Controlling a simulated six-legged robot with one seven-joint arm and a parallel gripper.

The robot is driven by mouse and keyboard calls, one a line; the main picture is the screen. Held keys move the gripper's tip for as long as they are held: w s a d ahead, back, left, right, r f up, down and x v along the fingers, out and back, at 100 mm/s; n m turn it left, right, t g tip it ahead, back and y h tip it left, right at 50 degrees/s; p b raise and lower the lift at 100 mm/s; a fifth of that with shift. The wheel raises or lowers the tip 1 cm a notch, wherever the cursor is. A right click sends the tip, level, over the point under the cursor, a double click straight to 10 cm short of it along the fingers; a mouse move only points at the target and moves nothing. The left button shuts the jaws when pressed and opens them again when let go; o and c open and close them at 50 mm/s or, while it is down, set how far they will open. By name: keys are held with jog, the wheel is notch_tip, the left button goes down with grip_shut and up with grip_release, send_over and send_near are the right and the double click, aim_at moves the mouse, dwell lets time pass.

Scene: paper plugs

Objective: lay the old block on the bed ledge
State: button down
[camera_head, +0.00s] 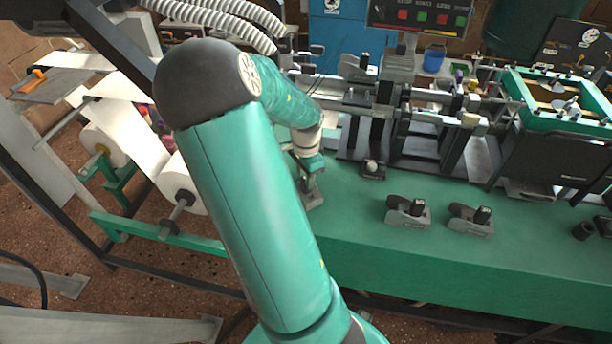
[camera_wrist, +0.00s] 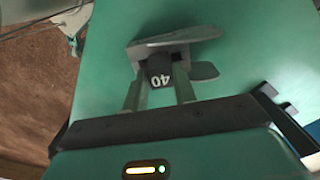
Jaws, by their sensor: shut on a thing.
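My gripper (camera_head: 309,172) is shut on a grey block with a dark knob, which I take to be the old block (camera_head: 314,200). The block's grey plate (camera_wrist: 190,36) sticks out beyond the fingers. Below it is the green bed ledge (camera_head: 400,262), near its left end; its bare surface also shows in the wrist view (camera_wrist: 255,50). I cannot tell whether the block touches the ledge. My arm hides part of the ledge.
Two similar grey blocks with dark knobs, one (camera_head: 408,213) and another (camera_head: 470,220), stand on the ledge to the right. A small dark piece with a round knob (camera_head: 373,169) sits behind them. Machine rails (camera_head: 440,148) stand at the back. Paper rolls (camera_head: 178,185) hang left.

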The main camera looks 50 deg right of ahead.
jog(key=shift+f, duration=0.15)
jog(key=c, duration=1.1)
grip_release()
notch_tip(320, 180, up, 12)
jog(key=w+a+r+n+t, duration=0.1)
jog(key=a+r+n, duration=0.1)
jog(key=a+n, duration=0.35)
jog(key=w+a+r+n+t+y, duration=0.1)
jog(key=w+a+r+n, duration=0.1)
jog(key=a, duration=0.6)
jog(key=w+a+r+n+t, duration=0.1)
jog(key=a+r+n, duration=0.25)
jog(key=a, duration=0.35)
jog(key=s+a+r+n+t, duration=0.1)
jog(key=s+a+n, duration=0.1)
jog(key=a, duration=0.3)
jog(key=s+a+r+n, duration=0.1)
jog(key=s+a+n, duration=0.1)
jog(key=a+n, duration=0.3)
jog(key=s+a+r+n+t+h, duration=0.1)
jog(key=s+a+r+n, duration=0.1)
jog(key=a+n, duration=0.2)
jog(key=shift+s+a+t, duration=0.3)
jog(key=shift+s+a, duration=0.1)
jog(key=shift+a, duration=0.3)
